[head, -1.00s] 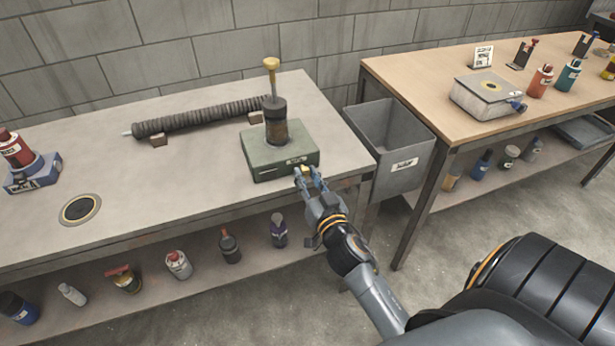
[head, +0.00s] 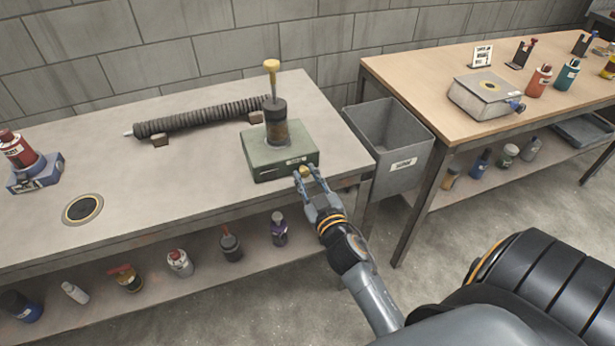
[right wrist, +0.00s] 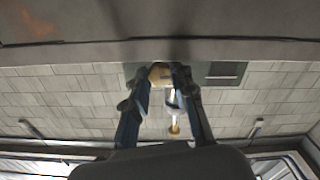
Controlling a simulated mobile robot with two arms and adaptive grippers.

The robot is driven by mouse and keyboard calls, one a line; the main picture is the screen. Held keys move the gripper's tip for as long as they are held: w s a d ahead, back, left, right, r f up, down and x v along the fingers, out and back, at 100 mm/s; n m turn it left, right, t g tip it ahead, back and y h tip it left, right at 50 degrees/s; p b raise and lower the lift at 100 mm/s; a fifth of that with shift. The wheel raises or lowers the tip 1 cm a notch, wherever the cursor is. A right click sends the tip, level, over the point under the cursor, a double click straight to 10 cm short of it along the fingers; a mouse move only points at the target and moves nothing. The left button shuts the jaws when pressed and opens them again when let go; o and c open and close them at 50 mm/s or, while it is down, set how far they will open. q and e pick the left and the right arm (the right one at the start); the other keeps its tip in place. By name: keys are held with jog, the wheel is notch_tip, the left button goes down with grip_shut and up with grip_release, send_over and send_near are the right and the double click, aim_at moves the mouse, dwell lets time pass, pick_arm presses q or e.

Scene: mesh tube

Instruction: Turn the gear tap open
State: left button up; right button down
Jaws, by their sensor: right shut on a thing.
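A dark cylinder (head: 276,122) with a yellow-topped rod (head: 271,78) stands upright on the box. My left gripper is not in view.
A ribbed dark tube (head: 200,121) lies behind on small blocks. A red bottle in a blue base (head: 35,177) stands at the left. A grey bin (head: 392,143) hangs between this table and the wooden one (head: 430,85). Several bottles stand on the lower shelf.

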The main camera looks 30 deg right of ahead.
jog(key=c, duration=1.1)
grip_release()
jog(key=shift+s, duration=0.2)
jog(key=v, duration=0.7)
